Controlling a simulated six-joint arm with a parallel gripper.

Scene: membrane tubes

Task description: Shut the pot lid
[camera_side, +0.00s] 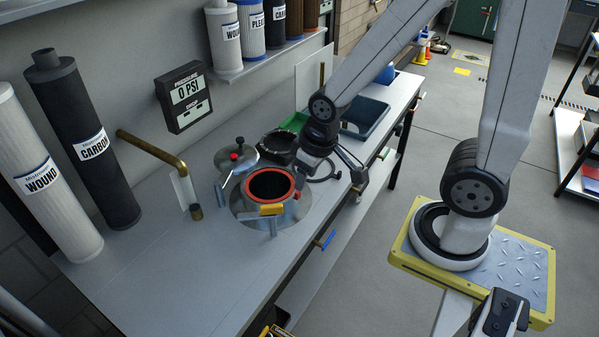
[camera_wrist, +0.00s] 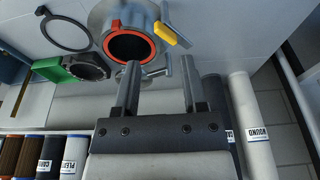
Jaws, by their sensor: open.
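The pot (camera_side: 247,208) is a round metal vessel set in the bench, with a red-orange ring around its dark open mouth. It also shows at the top of the wrist view (camera_wrist: 104,22). The lid (camera_side: 230,160), a grey disc with a red and black knob, stands swung open on the wall side of the pot. In the wrist view the lid is mostly hidden; a grey part (camera_wrist: 155,72) shows between my fingers. My gripper (camera_side: 345,168) is beside the pot, to its right. In the wrist view its fingers (camera_wrist: 158,78) are apart, with nothing clearly held.
A yellow handle (camera_side: 271,210) sticks out at the pot's front. A bent brass pipe (camera_side: 155,148) stands left of the pot. A black ring-shaped part (camera_side: 279,143) and a green block (camera_side: 295,122) lie behind. A blue-grey bin (camera_side: 365,114) is further back. The bench front-left is clear.

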